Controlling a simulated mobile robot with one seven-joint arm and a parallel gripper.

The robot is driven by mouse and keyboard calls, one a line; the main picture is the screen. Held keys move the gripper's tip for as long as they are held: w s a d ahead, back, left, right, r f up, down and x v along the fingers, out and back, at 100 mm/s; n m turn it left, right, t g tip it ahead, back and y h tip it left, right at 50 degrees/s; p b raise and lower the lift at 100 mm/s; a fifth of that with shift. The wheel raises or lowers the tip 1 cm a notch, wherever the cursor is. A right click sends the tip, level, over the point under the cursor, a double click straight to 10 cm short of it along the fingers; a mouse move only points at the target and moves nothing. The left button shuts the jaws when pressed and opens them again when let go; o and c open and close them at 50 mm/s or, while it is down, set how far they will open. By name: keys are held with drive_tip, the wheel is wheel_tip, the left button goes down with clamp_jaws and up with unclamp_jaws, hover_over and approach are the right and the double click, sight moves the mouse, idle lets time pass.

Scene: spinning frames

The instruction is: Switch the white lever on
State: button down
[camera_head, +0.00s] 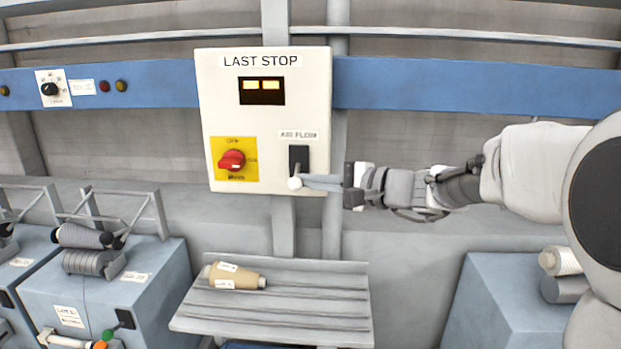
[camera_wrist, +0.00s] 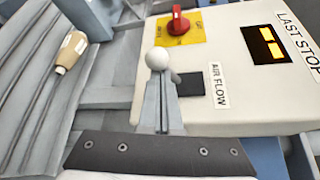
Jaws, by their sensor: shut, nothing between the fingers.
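The white lever shows as a white ball knob (camera_head: 295,183) at the lower end of a black slot plate (camera_head: 299,158), under the label AIR FLOW on a cream panel (camera_head: 264,60). The lever points down; its stem is mostly hidden in the head view. In the wrist view the white knob (camera_wrist: 157,58) is just beyond my fingertips, with a short grey stem behind it. My gripper (camera_head: 306,181) comes from the right, with its fingers shut and empty. The fingertips (camera_wrist: 159,78) are at the knob; I cannot tell whether they touch it.
A red rotary switch (camera_head: 232,160) on a yellow plate is left of the lever. A lit display (camera_head: 262,91) is above. Below the panel, a slatted shelf (camera_head: 270,315) holds a tan cone (camera_head: 236,276). Blue machines (camera_head: 130,285) stand at lower left.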

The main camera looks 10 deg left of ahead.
drive_tip(key=shift+s+r+m+g+h+p, duration=0.1)
drive_tip(key=shift+r+m+g+h+p, duration=0.35)
drive_tip(key=shift+p, duration=0.75)
drive_tip(key=r+m+g+p, duration=0.1)
drive_tip(key=p, duration=0.2)
drive_tip(key=shift+m, duration=0.25)
drive_tip(key=shift+s+r+m+h+p, duration=0.1)
drive_tip(key=shift+m+h+p, duration=0.15)
drive_tip(key=shift+m+p, duration=0.15)
drive_tip(key=shift+r, duration=0.35)
idle(1.2)
drive_tip(key=shift+r+p, duration=0.4)
drive_tip(key=shift+r, duration=0.35)
drive_tip(key=shift+d+r, duration=0.1)
